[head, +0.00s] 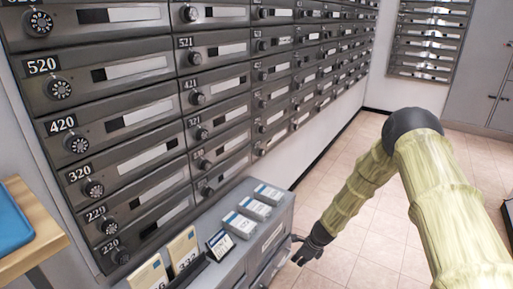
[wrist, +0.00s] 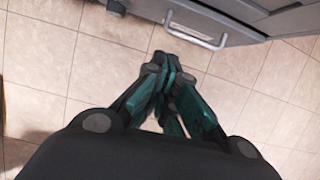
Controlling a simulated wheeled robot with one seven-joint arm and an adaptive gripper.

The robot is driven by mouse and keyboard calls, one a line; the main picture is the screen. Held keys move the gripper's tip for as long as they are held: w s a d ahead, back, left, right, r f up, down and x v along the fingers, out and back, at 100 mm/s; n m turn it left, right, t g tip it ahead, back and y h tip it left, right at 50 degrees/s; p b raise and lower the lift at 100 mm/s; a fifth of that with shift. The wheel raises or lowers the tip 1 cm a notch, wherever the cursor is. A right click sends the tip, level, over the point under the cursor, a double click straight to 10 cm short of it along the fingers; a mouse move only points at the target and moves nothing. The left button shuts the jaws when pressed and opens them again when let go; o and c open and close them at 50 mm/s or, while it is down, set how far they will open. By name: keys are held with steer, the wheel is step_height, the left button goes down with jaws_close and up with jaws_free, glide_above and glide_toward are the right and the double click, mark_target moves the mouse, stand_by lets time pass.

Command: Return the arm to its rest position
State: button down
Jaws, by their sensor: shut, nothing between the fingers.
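My arm (head: 437,190), in a pale sleeve, crosses the right side of the head view and bends down toward the cabinet. My gripper (head: 300,258) hangs beside the front of the low grey cabinet (head: 232,262), near its drawers. In the wrist view my gripper (wrist: 168,75) points toward the cabinet front, its fingers drawn together with nothing between them. A metal drawer handle (wrist: 196,38) lies just beyond the fingertips in that view. I cannot tell whether the fingers touch it.
A wall of numbered mailboxes (head: 130,120) stands behind the cabinet. Boxes of cards (head: 254,208) and a small dark display (head: 220,244) sit on the cabinet top. A wooden shelf (head: 30,235) is at left. The tiled floor (head: 345,215) is open at right.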

steer(key=s+d+f+n+g+h, duration=0.1)
steer(key=s+f+n, duration=0.25)
steer(key=s, duration=0.55)
steer(key=s+f+n+h, duration=0.1)
steer(key=s+f+n, duration=0.1)
steer(key=s+n, duration=0.5)
steer(key=s+d+f+n+g+h, duration=0.1)
steer(key=s+f+n, duration=0.1)
steer(key=s, duration=0.8)
steer(key=s+r+n, duration=0.2)
steer(key=s+n, duration=0.4)
steer(key=s, duration=0.4)
steer(key=s+r+n, duration=0.3)
steer(key=s+n, duration=0.2)
steer(key=s, duration=0.6)
step_height(320, 180, up, 27)
steer(key=n+p, duration=0.1)
steer(key=p, duration=2.6)
steer(key=shift+s+a+g, duration=0.3)
steer(key=shift+s+a, duration=0.05)
steer(key=shift+s, duration=0.05)
